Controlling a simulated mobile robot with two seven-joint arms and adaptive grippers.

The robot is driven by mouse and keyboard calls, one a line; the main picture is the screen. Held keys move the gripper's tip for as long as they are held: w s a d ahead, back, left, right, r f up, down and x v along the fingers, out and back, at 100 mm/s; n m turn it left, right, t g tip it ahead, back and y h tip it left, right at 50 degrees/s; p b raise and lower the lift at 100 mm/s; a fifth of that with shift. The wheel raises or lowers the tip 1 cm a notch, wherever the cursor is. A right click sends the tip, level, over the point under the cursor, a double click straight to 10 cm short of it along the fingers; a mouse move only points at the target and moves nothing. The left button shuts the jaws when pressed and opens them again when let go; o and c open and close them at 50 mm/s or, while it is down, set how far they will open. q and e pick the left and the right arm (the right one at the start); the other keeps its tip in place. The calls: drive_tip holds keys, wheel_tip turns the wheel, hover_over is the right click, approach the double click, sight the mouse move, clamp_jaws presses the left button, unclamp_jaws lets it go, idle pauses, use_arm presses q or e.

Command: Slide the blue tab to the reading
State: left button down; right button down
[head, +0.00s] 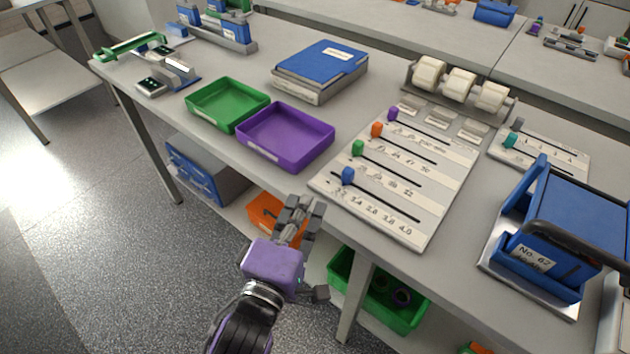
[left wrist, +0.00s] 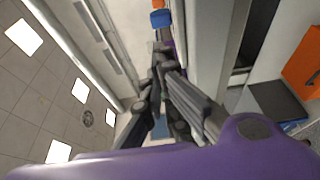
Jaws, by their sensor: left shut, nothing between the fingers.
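The blue tab (head: 347,175) stands at the left end of its slot on the white slider board (head: 437,192), in the row nearest the table's front edge. Printed numbers run below that slot, about 1.4 to 4.0. Green (head: 358,148), orange (head: 377,129) and purple (head: 393,114) tabs stand at the left ends of the rows behind it. My left gripper (head: 302,207) is shut and empty, in front of the table edge, left of and nearer than the blue tab, apart from it. In the left wrist view, the closed fingers (left wrist: 160,70) point toward a small blue piece (left wrist: 161,18). My right gripper is not in view.
A purple tray (head: 318,158) and a green tray (head: 192,106) lie left of the board. A blue unit labelled No. 62 (head: 535,258) stands to the right. White rolls (head: 460,84) stand behind. A green bin (head: 345,270) is below the table.

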sight(326, 185)
use_arm(q)
drive_tip(key=p+x, duration=0.1)
drive_tip(key=x, duration=0.8)
drive_tip(key=shift+w, duration=0.4)
drive_tip(key=shift+s+d, duration=0.1)
drive_tip(key=shift+d, duration=0.05)
drive_tip(key=shift+s+d, duration=0.4)
drive_tip(key=shift+d, duration=0.15)
